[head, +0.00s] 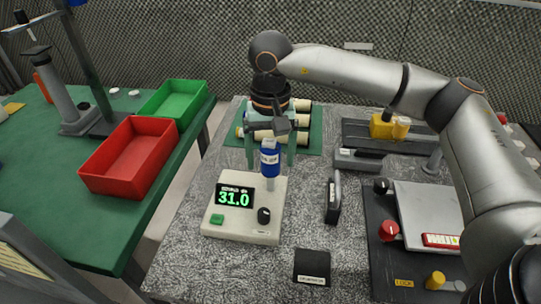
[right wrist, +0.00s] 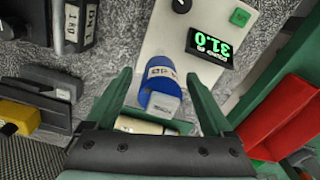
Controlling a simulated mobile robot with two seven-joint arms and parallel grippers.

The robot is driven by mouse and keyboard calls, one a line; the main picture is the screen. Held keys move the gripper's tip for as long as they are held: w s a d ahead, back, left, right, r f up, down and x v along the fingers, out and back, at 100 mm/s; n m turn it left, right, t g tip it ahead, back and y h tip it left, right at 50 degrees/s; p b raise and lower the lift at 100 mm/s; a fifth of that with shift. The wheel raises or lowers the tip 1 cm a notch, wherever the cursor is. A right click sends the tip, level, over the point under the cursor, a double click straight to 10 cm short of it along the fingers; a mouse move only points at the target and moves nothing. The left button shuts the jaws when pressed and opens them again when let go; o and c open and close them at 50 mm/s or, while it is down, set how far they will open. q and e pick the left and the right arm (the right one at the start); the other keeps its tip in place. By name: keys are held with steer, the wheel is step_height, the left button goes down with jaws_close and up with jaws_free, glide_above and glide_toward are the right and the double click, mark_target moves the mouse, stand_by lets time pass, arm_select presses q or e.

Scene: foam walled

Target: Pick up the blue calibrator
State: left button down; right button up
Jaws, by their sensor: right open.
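The blue calibrator (head: 270,163) is a small blue cylinder with a white label band and a grey top. It stands upright at the back edge of a white instrument (head: 245,232) with a green "31.0" display, and a pale stem shows below it. My right gripper (head: 270,152) comes from above and behind, open, with one green finger on each side of the calibrator. In the right wrist view the calibrator (right wrist: 160,84) lies between the spread fingertips (right wrist: 158,76), with gaps on both sides. My left gripper is not in view.
Several cream cylinders (head: 300,105) lie on a green mat behind my gripper. A red tray (head: 130,160) and a green tray (head: 176,99) sit on the left table.

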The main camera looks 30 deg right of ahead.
steer(key=shift+r, duration=0.1)
jaws_close()
stand_by(0.5)
